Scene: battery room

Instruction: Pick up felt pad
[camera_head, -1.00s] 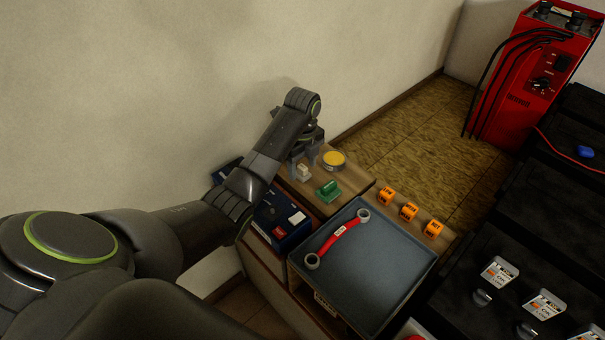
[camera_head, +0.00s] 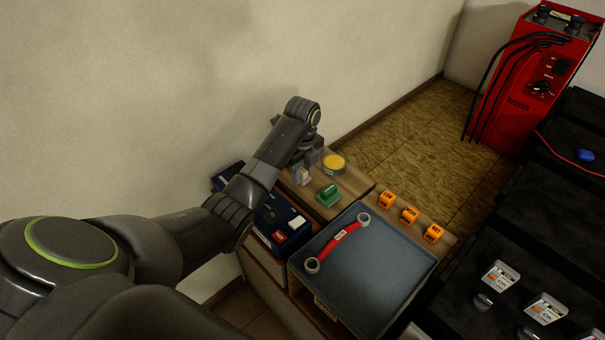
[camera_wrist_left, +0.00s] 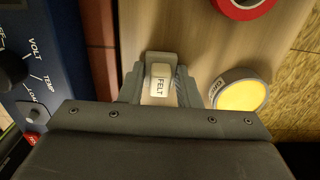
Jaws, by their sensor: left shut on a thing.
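The felt pad (camera_wrist_left: 160,80) is a small pale block with a white label reading FELT. In the head view the pad (camera_head: 303,176) shows at the wall end of the wooden shelf top (camera_head: 352,186). My left gripper (camera_head: 306,172) is over the shelf top, shut on the pad. In the left wrist view its two grey fingers (camera_wrist_left: 158,88) stand on either side of the pad. I cannot tell whether the pad still touches the wood. My right gripper is not in view.
A yellow-topped round tin (camera_head: 334,162) stands close beside the gripper, and a green block (camera_head: 328,195) is nearby. A blue device (camera_head: 283,227) sits on the left. A grey tray (camera_head: 385,265) holds a red wrench (camera_head: 338,243). Several orange blocks (camera_head: 409,215) line the right.

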